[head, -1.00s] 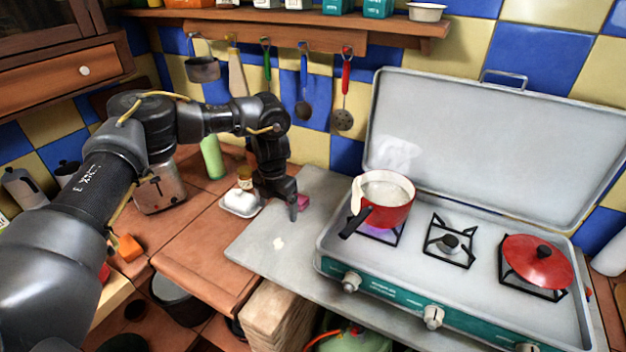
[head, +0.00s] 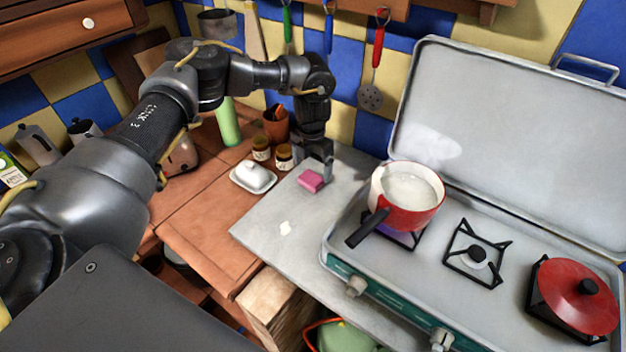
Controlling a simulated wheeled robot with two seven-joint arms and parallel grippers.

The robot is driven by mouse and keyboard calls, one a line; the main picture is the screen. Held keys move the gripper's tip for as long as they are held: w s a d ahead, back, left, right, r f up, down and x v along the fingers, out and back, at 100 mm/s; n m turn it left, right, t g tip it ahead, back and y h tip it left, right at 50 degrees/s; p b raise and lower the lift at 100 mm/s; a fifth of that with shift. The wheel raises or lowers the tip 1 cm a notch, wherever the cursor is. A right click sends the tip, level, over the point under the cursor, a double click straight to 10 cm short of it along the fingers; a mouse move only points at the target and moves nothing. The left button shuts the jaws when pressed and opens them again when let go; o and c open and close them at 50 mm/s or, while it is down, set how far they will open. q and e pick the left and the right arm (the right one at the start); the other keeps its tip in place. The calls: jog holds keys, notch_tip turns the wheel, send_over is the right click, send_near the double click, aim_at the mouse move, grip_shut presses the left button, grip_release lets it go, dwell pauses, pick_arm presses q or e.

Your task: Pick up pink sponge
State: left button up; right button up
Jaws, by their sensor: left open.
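The pink sponge (head: 311,180) lies on the grey metal counter top (head: 275,221), left of the stove. My left gripper (head: 322,170) points down just behind and above the sponge. It is open and its fingers look empty. I cannot tell whether a finger touches the sponge. My right gripper is not in the head view.
A white butter dish (head: 253,177) and two small jars (head: 284,156) stand left of the sponge. A red pot (head: 410,192) of white liquid sits on the stove (head: 450,262), its handle pointing toward the counter. A red lid (head: 578,293) rests at right.

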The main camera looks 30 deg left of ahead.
aim_at(311, 178)
pick_arm(q)
notch_tip(311, 178, down, 3)
jog(key=shift+s+f+p, duration=0.1)
jog(key=shift+s+p, duration=0.05)
jog(key=shift+p, duration=0.9)
jog(key=shift+s+f, duration=0.1)
jog(key=shift+f, duration=0.25)
jog(key=shift+w+f, duration=0.2)
jog(key=shift+f, duration=0.25)
jog(key=shift+s+r, duration=0.1)
jog(key=shift+s, duration=0.05)
jog(key=c, duration=1.1)
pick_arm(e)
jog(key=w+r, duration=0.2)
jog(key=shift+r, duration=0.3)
